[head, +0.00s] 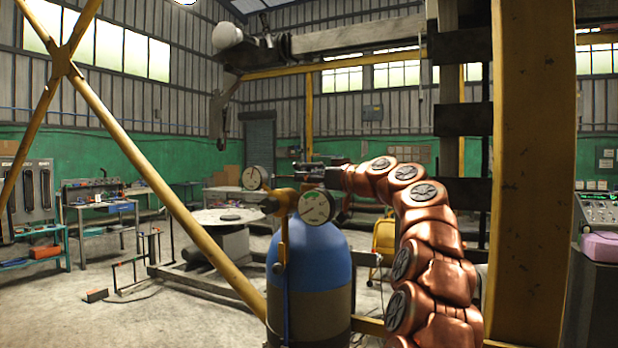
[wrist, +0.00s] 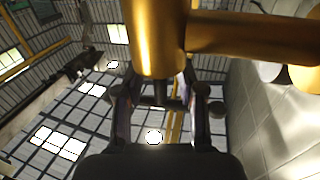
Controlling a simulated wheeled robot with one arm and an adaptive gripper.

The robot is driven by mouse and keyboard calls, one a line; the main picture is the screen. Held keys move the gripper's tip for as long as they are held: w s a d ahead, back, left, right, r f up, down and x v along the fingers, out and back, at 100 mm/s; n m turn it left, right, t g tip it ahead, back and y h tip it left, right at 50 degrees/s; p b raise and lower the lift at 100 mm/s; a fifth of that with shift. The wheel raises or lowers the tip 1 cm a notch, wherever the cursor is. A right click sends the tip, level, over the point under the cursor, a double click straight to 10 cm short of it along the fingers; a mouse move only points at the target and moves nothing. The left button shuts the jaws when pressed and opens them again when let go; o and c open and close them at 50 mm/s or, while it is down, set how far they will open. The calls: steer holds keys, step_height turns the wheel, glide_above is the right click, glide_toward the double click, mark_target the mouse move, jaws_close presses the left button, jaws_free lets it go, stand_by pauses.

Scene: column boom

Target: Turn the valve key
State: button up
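A blue-topped gas cylinder (head: 312,255) stands upright in the head view, with a brass fitting (head: 284,199) and two round dial gauges on top. My gripper (head: 296,172) reaches in from the right, just above the fitting and between the gauges. In the wrist view the brass fitting (wrist: 155,40) is large and close, right beyond the fingertips. My gripper's fingers (wrist: 160,82) are spread apart. A small dark piece (wrist: 161,101), perhaps the valve key, lies between them; whether either finger touches it is unclear. In the head view the key cannot be told from my dark gripper.
A yellow post (head: 535,170) stands close on the right, and a yellow diagonal brace (head: 160,180) crosses on the left. A white round table (head: 222,217) stands behind the cylinder. Workbenches line the green wall. The floor at lower left is mostly clear.

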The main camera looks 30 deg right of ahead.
jaws_close()
steer(key=shift+n+y+p, duration=0.35)
steer(key=shift+n+y, duration=0.05)
steer(key=shift+y, duration=0.2)
stand_by(0.3)
steer(key=shift+o, duration=0.2)
jaws_free()
steer(key=shift+s, duration=0.1)
steer(key=v, duration=1.1)
steer(key=shift+s+d+r, duration=0.2)
steer(key=shift+s, duration=0.15)
